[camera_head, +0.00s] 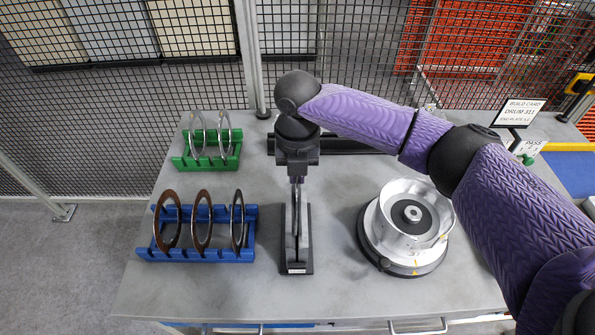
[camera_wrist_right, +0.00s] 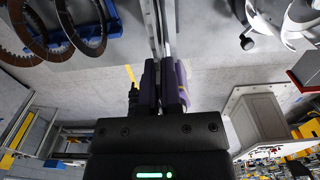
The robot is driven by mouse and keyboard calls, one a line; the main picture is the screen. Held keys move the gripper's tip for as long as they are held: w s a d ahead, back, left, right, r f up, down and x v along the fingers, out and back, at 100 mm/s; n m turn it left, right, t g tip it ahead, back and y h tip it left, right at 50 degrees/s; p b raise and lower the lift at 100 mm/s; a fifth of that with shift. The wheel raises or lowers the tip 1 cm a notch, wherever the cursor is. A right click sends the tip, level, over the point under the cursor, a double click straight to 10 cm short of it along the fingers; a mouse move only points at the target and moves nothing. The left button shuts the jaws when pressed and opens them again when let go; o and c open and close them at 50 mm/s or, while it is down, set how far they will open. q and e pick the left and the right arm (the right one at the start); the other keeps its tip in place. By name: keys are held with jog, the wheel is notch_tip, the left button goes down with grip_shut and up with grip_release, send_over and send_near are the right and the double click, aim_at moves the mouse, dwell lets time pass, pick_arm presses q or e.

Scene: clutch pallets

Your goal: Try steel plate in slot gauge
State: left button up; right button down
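The slot gauge (camera_head: 297,268) is a narrow dark upright fixture in the middle of the table. My right gripper (camera_head: 297,178) is above it, pointing down, shut on a thin steel plate (camera_head: 298,192) seen edge-on. The plate reaches down toward the gauge; how deep it sits in the slot I cannot tell. In the right wrist view the gripper fingers (camera_wrist_right: 166,88) are close together on the thin plate. Two more steel plates (camera_head: 225,134) stand in the green rack (camera_head: 206,163) at the back left. My left gripper is not in view.
A blue rack (camera_head: 197,255) with three brown-edged rings (camera_head: 202,220) stands left of the gauge. A silver drum (camera_head: 415,228) on a round base is at right. A build card (camera_head: 520,112) and a pass sign (camera_head: 530,146) stand at the far right. Mesh fencing closes the back.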

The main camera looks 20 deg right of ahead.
jog(key=shift+w+f, duration=0.1)
jog(key=shift+w, duration=0.05)
jog(key=c, duration=0.7)
grip_release()
jog(key=shift+c, duration=0.2)
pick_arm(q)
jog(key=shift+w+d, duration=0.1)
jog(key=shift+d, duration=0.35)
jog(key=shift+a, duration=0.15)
pick_arm(e)
jog(key=shift+r+p, duration=0.3)
jog(key=shift+r, duration=0.05)
notch_tip(320, 180, up, 8)
jog(key=p, duration=0.8)
jog(key=shift+f, duration=0.15)
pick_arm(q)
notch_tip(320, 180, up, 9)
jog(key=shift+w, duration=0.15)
pick_arm(e)
jog(key=shift+f, duration=0.2)
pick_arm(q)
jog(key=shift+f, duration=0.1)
